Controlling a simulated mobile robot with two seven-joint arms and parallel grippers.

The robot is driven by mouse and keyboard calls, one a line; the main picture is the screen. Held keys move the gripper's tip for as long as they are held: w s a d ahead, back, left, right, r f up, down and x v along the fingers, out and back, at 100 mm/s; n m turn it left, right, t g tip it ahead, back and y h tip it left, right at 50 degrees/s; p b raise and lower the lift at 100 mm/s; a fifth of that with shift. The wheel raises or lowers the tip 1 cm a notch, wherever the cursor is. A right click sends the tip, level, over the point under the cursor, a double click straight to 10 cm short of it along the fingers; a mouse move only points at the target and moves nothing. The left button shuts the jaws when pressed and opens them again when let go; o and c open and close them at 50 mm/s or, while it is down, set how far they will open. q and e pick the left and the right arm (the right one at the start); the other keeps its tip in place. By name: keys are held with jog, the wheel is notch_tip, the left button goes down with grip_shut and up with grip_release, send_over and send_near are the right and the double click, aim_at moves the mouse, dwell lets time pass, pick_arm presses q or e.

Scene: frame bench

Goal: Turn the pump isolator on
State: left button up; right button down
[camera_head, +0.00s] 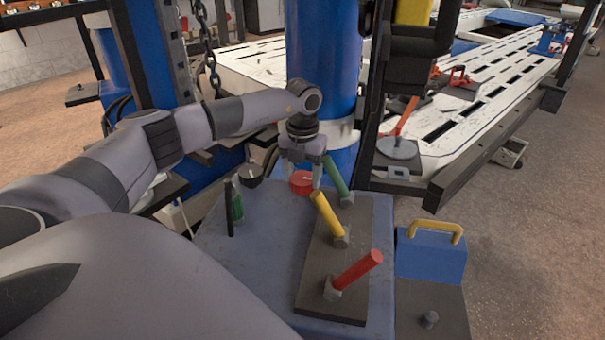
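A red round knob or cap (302,182) is at the back of the grey-blue bench top (265,255), at the foot of a blue column. It may be the pump isolator; no label is readable. My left gripper (300,180) points down over it, fingers spread on either side in the picture. Whether they touch it, I cannot tell. Three levers stand tilted on a dark plate (318,290): green (336,176), yellow (327,216) and red (358,270). The green lever is close beside the right finger. My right gripper is out of view.
A green bottle (237,208) and a thin black upright item (229,210) stand left of the gripper. A blue box with a yellow handle (432,252) is right of the plate. The blue column (322,50) rises close behind the gripper. A chain (208,50) hangs at left.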

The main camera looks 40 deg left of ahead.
pick_arm(q)
jog(key=shift+r+m+p, duration=0.1)
jog(key=shift+m+p, duration=0.2)
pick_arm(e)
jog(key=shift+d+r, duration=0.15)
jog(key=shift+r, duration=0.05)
pick_arm(q)
jog(key=shift+m+p, duration=0.45)
jog(key=shift+m, duration=0.05)
jog(key=shift+r+m+p, duration=0.1)
jog(key=shift+m+p, duration=0.4)
jog(key=shift+m, duration=0.2)
jog(key=m+p, duration=0.1)
jog(key=m, duration=0.2)
jog(key=shift+m+p, duration=0.3)
jog(key=shift+m, duration=0.1)
jog(key=m, duration=0.2)
jog(key=shift+m+p, duration=0.3)
jog(key=shift+p, duration=0.05)
jog(key=m, duration=0.4)
jog(key=shift+m, duration=2.2)
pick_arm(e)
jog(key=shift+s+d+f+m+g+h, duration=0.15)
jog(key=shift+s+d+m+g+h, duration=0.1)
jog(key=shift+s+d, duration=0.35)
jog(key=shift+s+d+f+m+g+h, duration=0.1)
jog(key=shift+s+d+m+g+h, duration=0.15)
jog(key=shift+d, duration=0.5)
pick_arm(q)
jog(key=o, duration=1.1)
